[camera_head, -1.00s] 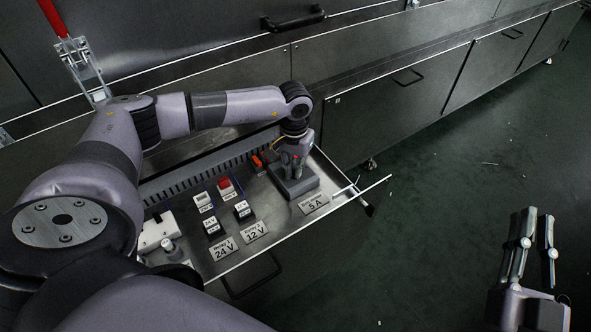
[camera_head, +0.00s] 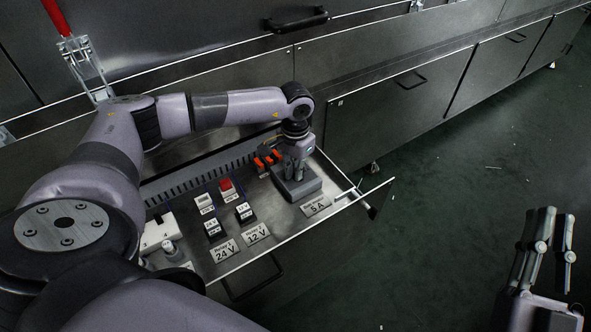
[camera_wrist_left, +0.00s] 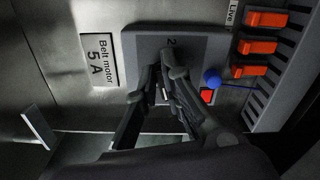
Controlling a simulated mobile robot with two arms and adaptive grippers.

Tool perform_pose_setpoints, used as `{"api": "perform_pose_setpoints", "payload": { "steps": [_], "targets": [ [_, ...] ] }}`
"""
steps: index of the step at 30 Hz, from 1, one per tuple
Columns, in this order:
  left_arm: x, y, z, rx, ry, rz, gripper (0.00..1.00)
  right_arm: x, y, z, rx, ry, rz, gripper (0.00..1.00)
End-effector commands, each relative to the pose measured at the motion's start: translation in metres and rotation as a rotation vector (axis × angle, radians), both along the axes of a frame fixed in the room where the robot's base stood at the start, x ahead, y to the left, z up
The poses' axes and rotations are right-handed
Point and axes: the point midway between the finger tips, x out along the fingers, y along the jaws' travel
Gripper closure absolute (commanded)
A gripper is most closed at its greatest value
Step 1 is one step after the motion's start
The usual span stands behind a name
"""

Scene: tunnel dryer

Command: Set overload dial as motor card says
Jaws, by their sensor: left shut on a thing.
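The overload unit is a grey block (camera_head: 312,188) on the open drawer at the far left cabinet; it also shows in the left wrist view (camera_wrist_left: 138,42). A figure 2 is readable on its face. The motor card (camera_wrist_left: 98,60) beside it reads "Belt motor 5 A"; it also lies in front of the unit in the head view (camera_head: 316,207). My left gripper (camera_head: 293,173) points down at the unit, its fingers (camera_wrist_left: 163,70) shut on the dial, which they mostly hide. The dial's setting cannot be read. My right gripper (camera_head: 558,212) is open and empty over the floor.
A blue button (camera_wrist_left: 211,78) and a red square (camera_wrist_left: 207,96) sit close beside the fingers. Orange-red switches (camera_wrist_left: 262,45) stand along a slotted duct.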

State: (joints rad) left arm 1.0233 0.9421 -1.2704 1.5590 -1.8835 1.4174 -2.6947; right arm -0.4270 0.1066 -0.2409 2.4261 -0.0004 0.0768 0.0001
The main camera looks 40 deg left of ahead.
Motion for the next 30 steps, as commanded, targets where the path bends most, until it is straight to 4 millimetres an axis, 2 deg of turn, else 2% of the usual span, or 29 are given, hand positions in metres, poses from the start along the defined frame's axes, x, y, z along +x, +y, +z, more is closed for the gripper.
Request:
{"api": "perform_pose_setpoints", "payload": {
  "steps": [2, 3, 11, 22, 26, 30],
  "targets": [
    [0.001, 0.000, 0.001, 0.001, -0.003, -0.001, 1.00, 0.000, 0.000, 0.000, 0.000, 0.000, 0.000, 0.84],
    [0.001, 0.000, 0.001, 0.001, -0.003, -0.001, 0.90, 0.000, 0.000, 0.000, 0.000, 0.000, 0.000, 0.84],
    [0.001, 0.000, 0.000, 0.001, -0.002, 0.000, 0.72, 0.000, 0.000, 0.000, 0.000, 0.001, 0.000, 0.84],
    [0.001, 0.000, 0.005, 0.000, -0.002, 0.000, 0.72, 0.000, -0.001, 0.001, -0.001, 0.000, -0.002, 0.84],
    [0.002, 0.000, 0.022, -0.001, -0.005, 0.001, 0.72, 0.000, -0.001, 0.001, 0.000, 0.000, -0.001, 0.84],
    [0.002, 0.000, 0.052, -0.001, -0.006, 0.000, 0.72, 0.000, 0.000, 0.000, -0.001, 0.001, 0.000, 0.84]
  ]
}}
